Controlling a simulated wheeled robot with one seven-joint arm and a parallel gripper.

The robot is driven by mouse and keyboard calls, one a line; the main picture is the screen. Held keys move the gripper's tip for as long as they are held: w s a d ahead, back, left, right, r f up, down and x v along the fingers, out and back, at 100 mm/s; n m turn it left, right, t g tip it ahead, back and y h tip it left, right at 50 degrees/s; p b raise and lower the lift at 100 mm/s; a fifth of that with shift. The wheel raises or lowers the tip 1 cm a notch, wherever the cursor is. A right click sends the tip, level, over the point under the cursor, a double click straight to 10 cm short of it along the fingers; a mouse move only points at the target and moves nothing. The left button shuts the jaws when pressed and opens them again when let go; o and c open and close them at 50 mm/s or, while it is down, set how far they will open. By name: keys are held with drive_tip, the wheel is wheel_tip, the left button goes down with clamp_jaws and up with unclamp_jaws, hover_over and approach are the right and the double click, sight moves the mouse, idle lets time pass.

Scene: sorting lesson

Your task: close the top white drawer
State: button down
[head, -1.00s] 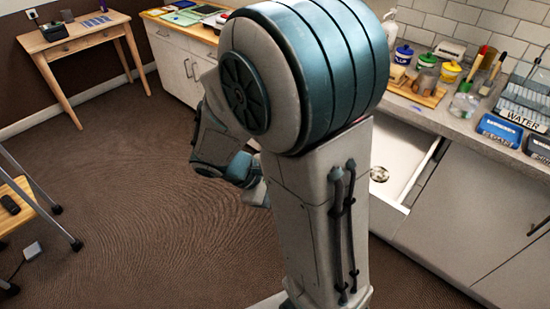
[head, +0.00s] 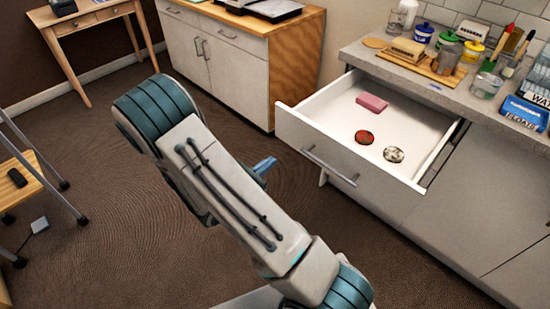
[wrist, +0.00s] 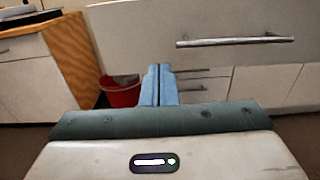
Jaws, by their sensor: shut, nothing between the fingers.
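The top white drawer (head: 322,158) stands pulled open from under the grey counter in the head view. Inside lie a pink block (head: 371,102), a red round piece (head: 364,137) and a pale patterned round piece (head: 393,154). Its front with a bar handle (wrist: 235,41) spans the upper wrist view. My gripper (head: 266,165) is in front of the drawer, to the left of its front, partly hidden behind my arm. In the wrist view its blue fingers (wrist: 158,84) are together and empty, pointing toward the area at the drawer front's lower edge. Contact cannot be told.
The counter (head: 455,95) holds jars, a wooden board and blue boxes. A red bin (wrist: 120,92) stands by the wood-sided cabinet (head: 235,75). A wooden desk (head: 95,18) is at the back left, a step stool (head: 20,175) at the left. Carpet between is clear.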

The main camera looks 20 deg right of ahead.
sight(303, 138)
drive_tip(key=p+x, duration=0.1)
drive_tip(key=x, duration=1.1)
drive_tip(key=shift+d, duration=0.15)
